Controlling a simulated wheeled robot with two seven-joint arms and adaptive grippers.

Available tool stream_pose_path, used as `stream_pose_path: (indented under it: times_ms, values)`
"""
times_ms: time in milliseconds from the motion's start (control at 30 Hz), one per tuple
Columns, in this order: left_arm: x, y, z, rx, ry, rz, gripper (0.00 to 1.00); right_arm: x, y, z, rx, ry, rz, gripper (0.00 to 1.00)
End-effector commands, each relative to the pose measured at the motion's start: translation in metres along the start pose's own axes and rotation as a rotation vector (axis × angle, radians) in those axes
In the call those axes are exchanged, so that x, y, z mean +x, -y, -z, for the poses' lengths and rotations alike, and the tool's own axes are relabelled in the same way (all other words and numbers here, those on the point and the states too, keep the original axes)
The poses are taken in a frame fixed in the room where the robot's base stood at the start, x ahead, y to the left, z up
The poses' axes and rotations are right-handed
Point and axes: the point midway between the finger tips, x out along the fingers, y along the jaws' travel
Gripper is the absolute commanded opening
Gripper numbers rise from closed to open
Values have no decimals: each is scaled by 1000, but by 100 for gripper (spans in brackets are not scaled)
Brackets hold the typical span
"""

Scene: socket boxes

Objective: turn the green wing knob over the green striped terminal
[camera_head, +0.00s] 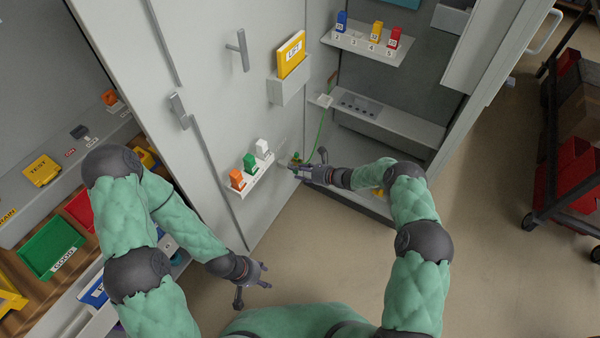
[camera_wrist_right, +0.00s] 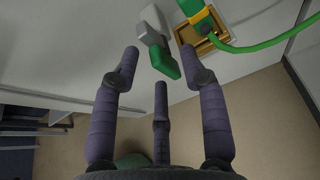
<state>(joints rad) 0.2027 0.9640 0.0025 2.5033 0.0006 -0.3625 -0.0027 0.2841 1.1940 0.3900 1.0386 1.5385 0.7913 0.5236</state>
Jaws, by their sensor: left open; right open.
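The green wing knob (camera_wrist_right: 165,61) shows in the right wrist view, at the end of a grey stem on the pale panel. Beside it is a brass terminal (camera_wrist_right: 217,40) with a green and yellow plug (camera_wrist_right: 192,8) and a green cable (camera_wrist_right: 262,47). My right gripper (camera_wrist_right: 159,66) is open, its fingers spread around the knob's place in the picture; I see no contact. In the head view my right gripper (camera_head: 297,169) is at the cabinet's panel, largely covering the knob area. My left gripper (camera_head: 257,275) is open and empty, low over the floor.
A small shelf (camera_head: 258,181) with orange, green and white blocks is left of my right gripper. A yellow binder (camera_head: 291,54) sits in a holder above. Door handles (camera_head: 240,50) stick out. An upper shelf (camera_head: 362,47) holds coloured blocks. Floor (camera_head: 330,260) between my arms is clear.

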Motion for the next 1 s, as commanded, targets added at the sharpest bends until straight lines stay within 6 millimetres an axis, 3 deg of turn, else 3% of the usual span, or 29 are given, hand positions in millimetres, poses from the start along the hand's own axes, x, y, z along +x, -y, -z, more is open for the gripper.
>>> stream_pose_path:
  times_ms: [300,467,1000]
  values:
    - [0,0,0,0,-1,0,51,2,0,-1,0,0,0,44]
    - [0,0,0,0,-1,0,51,2,0,-1,1,0,0,0]
    - [1,0,0,0,0,0,51,2,2,0,108,0,-43,0]
